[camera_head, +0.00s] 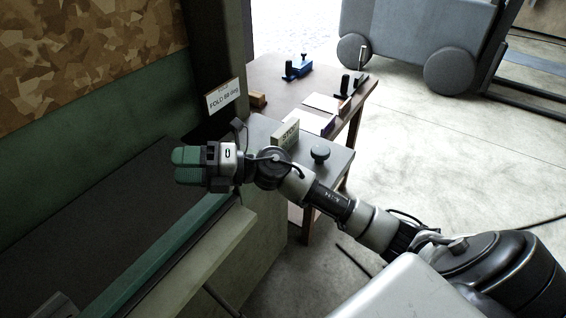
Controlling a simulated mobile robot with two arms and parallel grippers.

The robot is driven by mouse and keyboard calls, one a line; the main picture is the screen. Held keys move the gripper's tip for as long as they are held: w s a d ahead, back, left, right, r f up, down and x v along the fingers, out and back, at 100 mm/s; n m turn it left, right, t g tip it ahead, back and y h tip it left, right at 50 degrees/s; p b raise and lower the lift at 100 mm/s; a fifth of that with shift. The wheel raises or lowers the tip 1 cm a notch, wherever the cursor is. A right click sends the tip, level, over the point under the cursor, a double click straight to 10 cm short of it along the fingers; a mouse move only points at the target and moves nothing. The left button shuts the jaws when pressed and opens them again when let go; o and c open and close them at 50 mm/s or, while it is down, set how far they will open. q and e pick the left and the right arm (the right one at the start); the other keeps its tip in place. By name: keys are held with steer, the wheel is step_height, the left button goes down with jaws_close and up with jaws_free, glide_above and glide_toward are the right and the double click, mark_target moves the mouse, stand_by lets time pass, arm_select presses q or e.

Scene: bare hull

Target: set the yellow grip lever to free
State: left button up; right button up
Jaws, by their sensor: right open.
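I cannot make out a yellow grip lever in the head view; whether my gripper or arm hides it, I cannot tell. My right gripper (178,165), with green fingers, points left above the dark bed of a green-edged machine. It is open, and I see nothing held between its fingers. A small sign reading "FOLD 88 deg" (223,97) is on the dark upright behind the gripper. A pale block marked "STOP" (286,134) stands on a grey plate, beside a dark round knob (320,154). My left gripper is not in view.
A brown table (276,75) behind holds a blue tool (301,67), a black tool (349,84) and a white sheet (321,103). A green rail (160,254) runs along the machine's front. A grey wheeled machine (418,40) stands at the back; the floor at right is mostly clear.

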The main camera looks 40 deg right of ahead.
steer(key=d+f+n+g+h, duration=0.1)
steer(key=d+n+g+h, duration=0.65)
steer(key=d+h, duration=1.25)
steer(key=f+y+p, duration=0.1)
steer(key=f, duration=0.2)
steer(key=d+f+g+y+p, duration=0.1)
steer(key=f, duration=0.2)
steer(key=d+f+m+g+y+p, duration=0.1)
steer(key=f, duration=0.2)
steer(key=shift+s+f+y, duration=0.1)
steer(key=shift+y, duration=0.3)
steer(key=shift+f, duration=0.45)
steer(key=shift+c, duration=0.3)
jaws_close()
